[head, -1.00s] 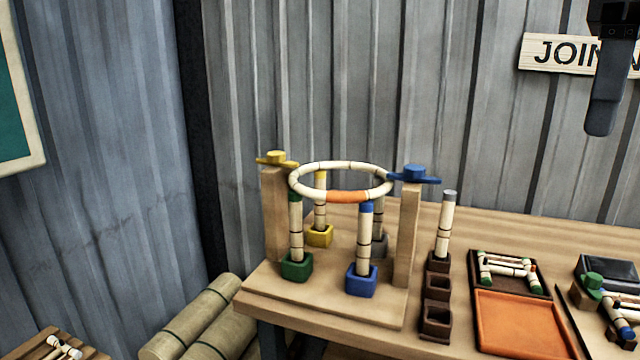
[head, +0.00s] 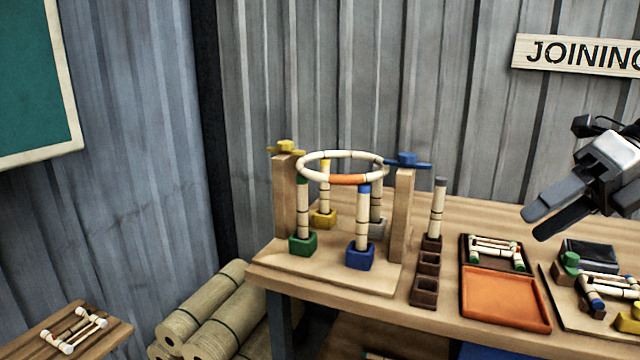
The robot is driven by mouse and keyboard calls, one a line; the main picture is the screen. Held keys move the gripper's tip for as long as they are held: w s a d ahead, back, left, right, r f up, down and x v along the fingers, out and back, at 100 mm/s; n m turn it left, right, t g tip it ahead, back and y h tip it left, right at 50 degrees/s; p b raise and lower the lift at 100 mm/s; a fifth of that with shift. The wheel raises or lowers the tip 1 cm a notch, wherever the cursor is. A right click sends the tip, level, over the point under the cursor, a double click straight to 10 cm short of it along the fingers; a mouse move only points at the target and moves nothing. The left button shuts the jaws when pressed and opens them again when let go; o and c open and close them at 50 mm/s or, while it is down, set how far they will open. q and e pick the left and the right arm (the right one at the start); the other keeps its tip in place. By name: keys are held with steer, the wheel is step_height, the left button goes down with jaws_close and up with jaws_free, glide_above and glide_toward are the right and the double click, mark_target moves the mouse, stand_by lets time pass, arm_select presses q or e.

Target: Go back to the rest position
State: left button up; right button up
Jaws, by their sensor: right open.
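My right gripper (head: 545,220) is at the right side of the head view, its two dark fingers apart and empty, pointing left and down above the table. It is clear of the rattan jig. A cream rattan ring (head: 342,155) with an orange section sits at the top of the jig, between two wooden posts. Rattan poles stand under it in a green socket (head: 303,244), a blue socket (head: 360,256), a yellow socket (head: 323,218) and a grey socket (head: 376,229). My left gripper is not in view.
The wooden table (head: 450,317) holds a brown socket row (head: 427,263) with one upright grey-tipped pole, an orange tray (head: 506,299) and a dark tray of rattan pieces (head: 494,241). Rolled bundles (head: 215,312) and a low stand (head: 105,336) lie at the left.

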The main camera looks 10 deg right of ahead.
step_height(320, 180, down, 28)
steer(key=a+m+t, duration=0.2)
steer(key=m+t, duration=1)
steer(key=m, duration=1)
steer(key=s+a+f+m+g+h, duration=0.2)
steer(key=s+a+f+m+h, duration=0.1)
steer(key=s+a+f+m, duration=0.3)
steer(key=s+a+f+m+g+h, duration=0.2)
steer(key=s+a+f+m+h, duration=0.1)
steer(key=s+a+f+m, duration=0.3)
steer(key=a+f+m, duration=0.2)
steer(key=a, duration=0.2)
steer(key=shift+a+f+m, duration=0.15)
steer(key=shift+a+m, duration=0.2)
steer(key=shift+m, duration=0.05)
steer(key=shift+s, duration=0.1)
